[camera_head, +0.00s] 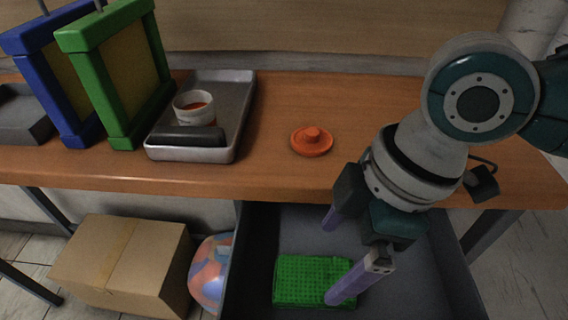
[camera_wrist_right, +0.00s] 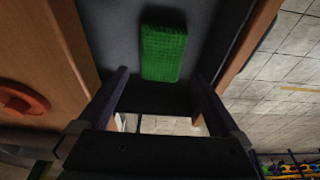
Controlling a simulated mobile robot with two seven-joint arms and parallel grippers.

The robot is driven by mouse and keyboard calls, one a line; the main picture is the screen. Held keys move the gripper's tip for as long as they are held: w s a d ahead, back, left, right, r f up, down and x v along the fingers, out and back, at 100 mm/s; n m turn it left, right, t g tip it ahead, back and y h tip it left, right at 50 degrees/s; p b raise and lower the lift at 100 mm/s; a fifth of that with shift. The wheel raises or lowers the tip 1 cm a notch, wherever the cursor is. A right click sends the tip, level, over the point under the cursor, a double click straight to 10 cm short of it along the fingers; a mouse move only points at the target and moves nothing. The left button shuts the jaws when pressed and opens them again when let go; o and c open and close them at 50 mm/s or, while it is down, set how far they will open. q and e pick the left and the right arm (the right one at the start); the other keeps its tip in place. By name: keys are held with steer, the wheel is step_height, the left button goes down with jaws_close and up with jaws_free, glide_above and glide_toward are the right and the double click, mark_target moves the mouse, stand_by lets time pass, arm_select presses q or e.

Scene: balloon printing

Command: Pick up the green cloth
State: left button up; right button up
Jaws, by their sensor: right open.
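The green cloth (camera_head: 300,280) is a folded, textured rectangle lying on the floor of an open dark grey drawer below the table. It also shows in the right wrist view (camera_wrist_right: 163,53), beyond the fingertips. My right gripper (camera_head: 338,258) is open and empty, pointing down over the drawer. In the head view one finger covers the right end of the cloth. In the right wrist view the cloth lies between the lines of the two fingers, apart from both. My left gripper is in neither view.
The drawer (camera_head: 432,262) has raised walls around the cloth. On the wooden table (camera_head: 275,170) are an orange lid (camera_head: 312,141), a metal tray (camera_head: 240,95) with a cup (camera_head: 194,107) and dark roller, and green (camera_head: 125,130) and blue (camera_head: 75,128) frames. A cardboard box (camera_head: 125,262) and colourful ball (camera_head: 208,272) sit left of the drawer.

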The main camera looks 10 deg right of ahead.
mark_target(316, 277)
steer(key=b+x, duration=0.1)
steer(key=x, duration=0.5)
steer(key=shift+s+f, duration=0.1)
steer(key=shift+f, duration=0.05)
steer(key=shift+c, duration=0.2)
steer(key=c, duration=1)
